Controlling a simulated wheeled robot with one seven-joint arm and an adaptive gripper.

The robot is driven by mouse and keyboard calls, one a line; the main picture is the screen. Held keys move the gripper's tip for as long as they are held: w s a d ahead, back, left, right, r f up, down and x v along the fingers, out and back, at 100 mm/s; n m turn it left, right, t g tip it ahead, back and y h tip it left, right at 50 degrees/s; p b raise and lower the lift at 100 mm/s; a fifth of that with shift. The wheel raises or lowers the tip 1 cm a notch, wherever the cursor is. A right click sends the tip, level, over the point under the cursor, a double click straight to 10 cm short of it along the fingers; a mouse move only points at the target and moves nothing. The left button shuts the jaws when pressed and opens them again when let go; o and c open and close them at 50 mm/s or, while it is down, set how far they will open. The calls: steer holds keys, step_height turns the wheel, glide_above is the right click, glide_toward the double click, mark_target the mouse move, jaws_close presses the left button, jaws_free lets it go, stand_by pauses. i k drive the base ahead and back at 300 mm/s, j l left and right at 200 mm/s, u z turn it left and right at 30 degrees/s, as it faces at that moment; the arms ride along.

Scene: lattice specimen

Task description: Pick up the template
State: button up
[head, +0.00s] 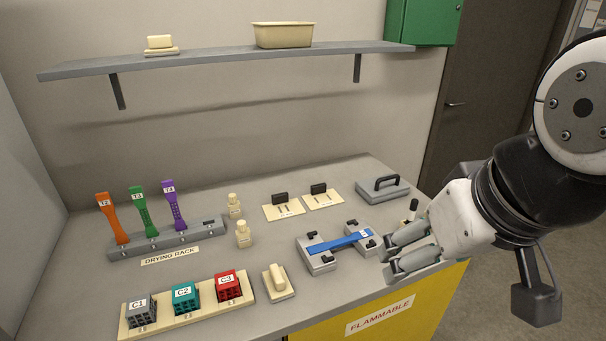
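No thing in view carries a readable label saying template, so I cannot tell for certain which one it is. Two flat cream plates, a left one (284,212) and a right one (323,201), lie on the bench with dark slots and a black block-like grip at their back edges. A blue strip (340,241) lies across a grey fixture (318,262) with black clamps. My gripper (388,256) is right of the fixture, its two grey fingers apart with nothing seen between them. A small black-topped item (413,205) behind it is partly hidden.
A drying rack (170,239) holds orange, green and purple specimens upright at left. A cream tray (130,334) holds grey, teal and red lattice cubes at the front. Two small bottles, a cream block (278,281) and a grey handled plate (382,191) also stand there. A shelf (215,61) hangs above.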

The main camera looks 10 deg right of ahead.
mark_target(319, 191)
steer(key=i+l+u, duration=0.25)
steer(key=l, duration=0.35)
steer(key=i+l+u, duration=0.1)
steer(key=i+l, duration=0.15)
steer(key=i+l+u, duration=0.1)
steer(key=l, duration=0.25)
